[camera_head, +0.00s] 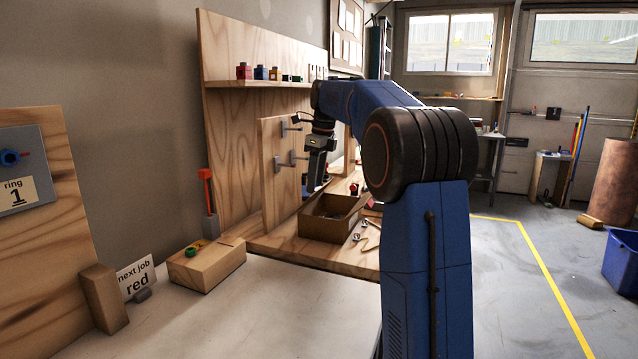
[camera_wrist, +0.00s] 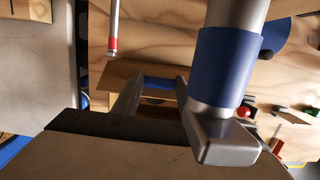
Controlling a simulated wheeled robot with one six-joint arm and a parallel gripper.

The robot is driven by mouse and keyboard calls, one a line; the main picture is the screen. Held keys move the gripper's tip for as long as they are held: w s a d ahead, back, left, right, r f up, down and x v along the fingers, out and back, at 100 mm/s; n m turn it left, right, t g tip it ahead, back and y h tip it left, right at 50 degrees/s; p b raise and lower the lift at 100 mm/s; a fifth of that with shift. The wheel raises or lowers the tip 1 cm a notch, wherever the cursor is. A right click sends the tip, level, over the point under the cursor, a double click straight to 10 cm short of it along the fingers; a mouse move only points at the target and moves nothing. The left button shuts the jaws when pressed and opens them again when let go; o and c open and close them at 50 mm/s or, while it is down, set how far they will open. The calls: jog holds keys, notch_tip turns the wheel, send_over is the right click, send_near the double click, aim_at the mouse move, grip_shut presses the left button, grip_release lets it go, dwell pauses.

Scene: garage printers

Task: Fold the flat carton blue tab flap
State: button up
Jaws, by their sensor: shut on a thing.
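My gripper (camera_head: 315,184) reaches down beside the upright wooden panel, behind the open brown box. In the wrist view its two grey fingers (camera_wrist: 155,93) are closed on the blue tab (camera_wrist: 159,83), a narrow blue strip between them. A light brown board (camera_wrist: 118,78), which looks like the carton's flap, lies around the tab. How far the flap is folded cannot be told. In the head view the flat carton is hidden or too small to make out behind the box and my arm.
A silver peg with a blue band (camera_wrist: 230,65) stands very close to the right finger. A thinner red-banded peg (camera_wrist: 113,38) is at upper left. The wooden panel (camera_head: 277,195) carries grey pegs. The open brown box (camera_head: 325,228) stands in front.

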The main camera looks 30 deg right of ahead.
jog(key=shift+w+a, duration=0.15)
dwell(0.4)
jog(key=o, duration=1.1)
jog(key=shift+r, duration=0.15)
jog(key=r, duration=1.1)
jog(key=s+d+r, duration=0.1)
jog(key=r, duration=0.5)
jog(key=shift+s, duration=0.1)
